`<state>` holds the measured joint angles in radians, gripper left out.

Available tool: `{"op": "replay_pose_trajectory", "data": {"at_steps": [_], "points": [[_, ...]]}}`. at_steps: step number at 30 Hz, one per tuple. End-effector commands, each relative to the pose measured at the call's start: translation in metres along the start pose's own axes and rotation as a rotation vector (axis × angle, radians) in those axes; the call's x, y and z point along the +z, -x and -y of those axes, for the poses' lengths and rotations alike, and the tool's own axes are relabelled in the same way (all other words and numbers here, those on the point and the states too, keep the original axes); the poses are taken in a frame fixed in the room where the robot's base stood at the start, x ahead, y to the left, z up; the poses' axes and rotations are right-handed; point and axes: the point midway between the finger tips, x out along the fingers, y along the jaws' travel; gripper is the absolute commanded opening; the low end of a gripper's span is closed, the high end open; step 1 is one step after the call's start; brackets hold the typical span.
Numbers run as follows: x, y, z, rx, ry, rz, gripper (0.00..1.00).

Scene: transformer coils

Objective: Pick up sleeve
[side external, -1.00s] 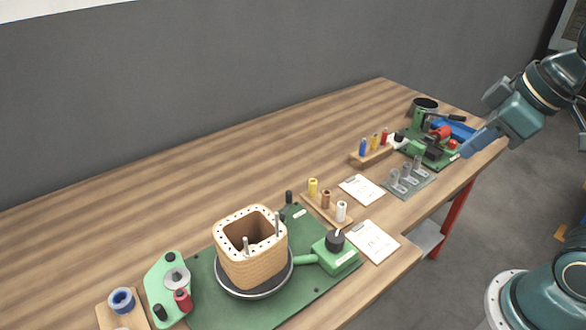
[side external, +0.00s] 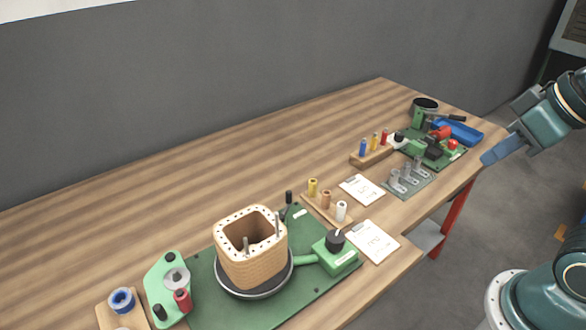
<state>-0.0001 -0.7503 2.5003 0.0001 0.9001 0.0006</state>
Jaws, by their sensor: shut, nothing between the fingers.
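Small coloured cylinders stand in two wooden racks; I cannot tell which is the sleeve. The far rack (side external: 371,157) holds a blue cylinder (side external: 362,147), a yellow one (side external: 374,141) and a red one (side external: 384,136). The nearer rack (side external: 318,209) holds a yellow cylinder (side external: 313,187), a brown one (side external: 326,199) and a white one (side external: 341,210). My gripper (side external: 487,159) is shut and empty, at the right end of the bench, beside its edge and apart from both racks.
A grey plate with clear pieces (side external: 409,184) sits at the bench edge. A wooden coil form (side external: 250,262) stands on a green mat (side external: 210,308). The back of the bench is clear.

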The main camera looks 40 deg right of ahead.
Motion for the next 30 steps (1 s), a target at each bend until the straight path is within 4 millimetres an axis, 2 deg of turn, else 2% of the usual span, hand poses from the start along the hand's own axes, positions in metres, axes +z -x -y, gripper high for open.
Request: {"op": "replay_pose_trajectory", "data": {"at_steps": [14, 17, 21, 30], "points": [[-0.0001, 0.0000, 0.0000, 0.000, 0.001, 0.000, 0.00], [-0.0001, 0.0000, 0.0000, 0.000, 0.001, 0.000, 0.16], [-0.0001, 0.0000, 0.0000, 0.000, 0.001, 0.000, 0.43], [-0.0004, 0.0000, 0.0000, 0.000, 0.000, 0.000, 0.45]]}}
